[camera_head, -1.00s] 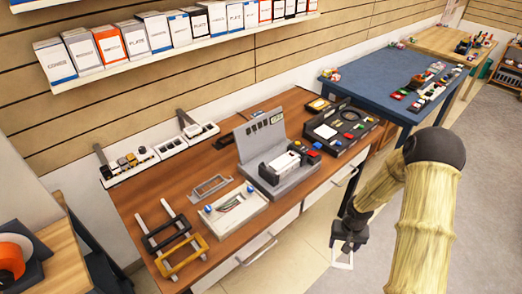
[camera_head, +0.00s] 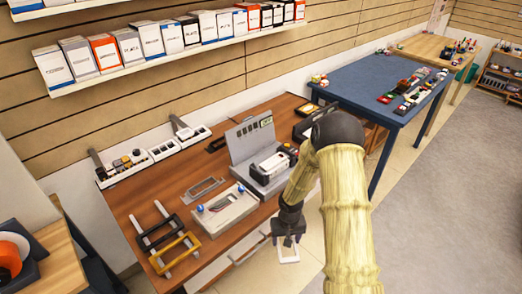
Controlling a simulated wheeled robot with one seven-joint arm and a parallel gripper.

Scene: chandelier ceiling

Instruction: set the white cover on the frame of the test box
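A grey test box (camera_head: 246,143) with an upright back panel stands on the brown table. A white block with dark ends (camera_head: 273,165) lies on its base. In front and to its left is a low white box (camera_head: 226,211) with blue knobs and a grey slot-like area on top. I cannot tell for sure which white part is the cover. My gripper (camera_head: 289,243) hangs low beyond the table's front edge, right of the white box and apart from it.
On the table lie a grey frame (camera_head: 205,188), a black frame (camera_head: 158,236) and a yellow frame (camera_head: 176,256). White strips with parts (camera_head: 128,166) stand at the back. My arm covers the table's right part. A blue table (camera_head: 372,85) stands beyond.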

